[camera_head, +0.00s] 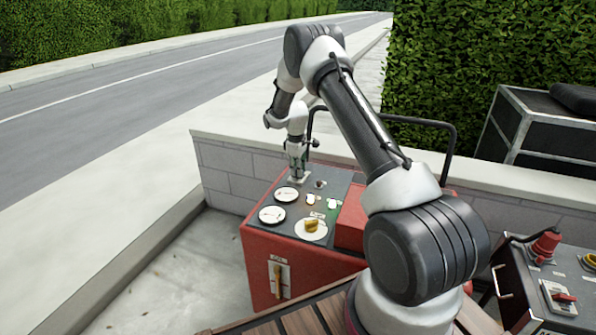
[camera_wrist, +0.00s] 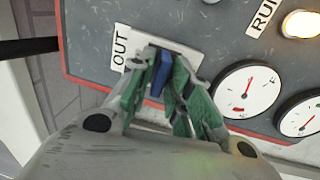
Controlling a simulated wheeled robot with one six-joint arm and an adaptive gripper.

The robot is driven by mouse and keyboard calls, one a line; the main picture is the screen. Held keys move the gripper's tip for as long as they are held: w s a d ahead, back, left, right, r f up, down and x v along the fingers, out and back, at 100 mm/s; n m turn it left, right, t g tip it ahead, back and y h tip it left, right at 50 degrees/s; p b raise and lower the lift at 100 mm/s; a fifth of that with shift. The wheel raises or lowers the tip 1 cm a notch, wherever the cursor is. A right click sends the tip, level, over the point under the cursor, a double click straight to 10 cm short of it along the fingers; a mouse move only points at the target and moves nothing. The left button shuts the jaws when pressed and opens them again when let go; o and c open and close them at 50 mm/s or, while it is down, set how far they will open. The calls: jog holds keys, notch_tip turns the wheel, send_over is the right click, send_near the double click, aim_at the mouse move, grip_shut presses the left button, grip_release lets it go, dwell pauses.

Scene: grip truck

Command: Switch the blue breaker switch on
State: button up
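The blue breaker switch (camera_wrist: 161,72) stands up from a white plate (camera_wrist: 186,52) beside a label reading "OUT" in the wrist view. My gripper (camera_wrist: 162,82) has its green fingers on both sides of the switch, close against it, with no clear gap showing. The lower part of the switch is hidden between the fingers. In the head view, my gripper (camera_head: 297,170) points down at the far left corner of the panel, over the white plate (camera_head: 300,179). The switch itself is hidden there.
A low block wall (camera_head: 230,160) runs behind. A second box with a red plug (camera_head: 545,245) stands right.

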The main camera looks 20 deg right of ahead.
jog(key=shift+f, duration=0.4)
grip_shut()
jog(key=shift+w+d+g+y, duration=0.2)
jog(key=shift+d+g+y, duration=0.1)
jog(key=shift+g, duration=0.1)
jog(key=shift+y, duration=0.3)
grip_release()
